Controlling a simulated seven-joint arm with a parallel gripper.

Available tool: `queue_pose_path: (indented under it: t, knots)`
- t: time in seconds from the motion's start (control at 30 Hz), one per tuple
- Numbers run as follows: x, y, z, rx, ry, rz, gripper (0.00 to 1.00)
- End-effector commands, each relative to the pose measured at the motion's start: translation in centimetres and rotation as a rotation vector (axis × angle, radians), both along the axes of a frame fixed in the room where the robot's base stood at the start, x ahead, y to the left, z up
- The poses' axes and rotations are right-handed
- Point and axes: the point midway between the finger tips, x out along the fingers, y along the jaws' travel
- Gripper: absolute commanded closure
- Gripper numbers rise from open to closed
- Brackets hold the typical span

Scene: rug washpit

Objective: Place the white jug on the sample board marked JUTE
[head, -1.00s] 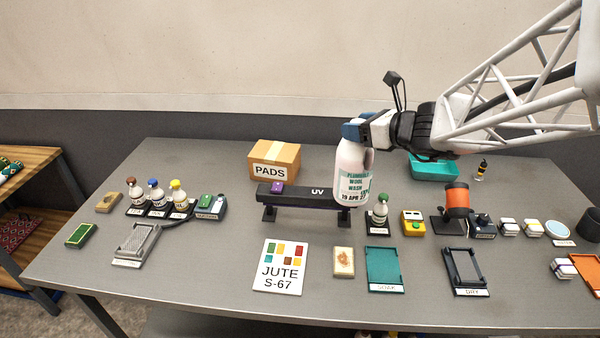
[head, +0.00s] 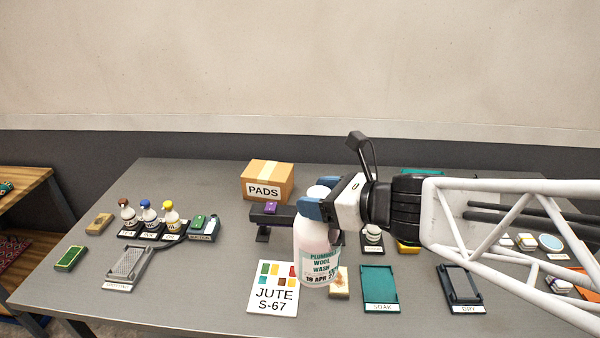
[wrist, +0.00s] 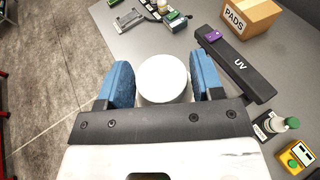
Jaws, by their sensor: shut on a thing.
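The white jug (head: 318,249) has a pale body, a label reading "PLUMBROOK WOOL WASH" and a date line. My gripper (head: 318,203) is shut on its upper part and holds it upright. In the wrist view, the blue fingers of my gripper (wrist: 164,82) stand on both sides of the jug's round white top (wrist: 164,79). The JUTE S-67 sample board (head: 272,290) is a white card with coloured squares, lying flat on the table. In the head view the jug overlaps the board's right edge. The jug seems to be above the table; its exact height is unclear.
A tan pad (head: 339,284) lies right of the board, partly behind the jug. The teal SOAK tray (head: 380,287) and dark DRY tray (head: 460,285) are further right. The UV lamp bar (head: 266,218) and PADS box (head: 267,181) stand behind. The table left of the board is mostly clear.

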Motion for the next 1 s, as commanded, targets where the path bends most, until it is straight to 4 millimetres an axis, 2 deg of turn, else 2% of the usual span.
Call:
queue_pose_path:
  t: [0.3, 0.47, 0.77, 1.0]
  knots:
    - [-5.7, 1.2, -1.0, 0.000, -0.002, 0.051, 1.00]
    - [-7.6, 1.5, -1.5, 0.000, -0.002, 0.068, 1.00]
    - [-9.6, 1.8, -2.1, -0.001, -0.002, 0.085, 1.00]
    - [-9.5, 1.8, -4.7, -0.001, 0.002, 0.084, 1.00]
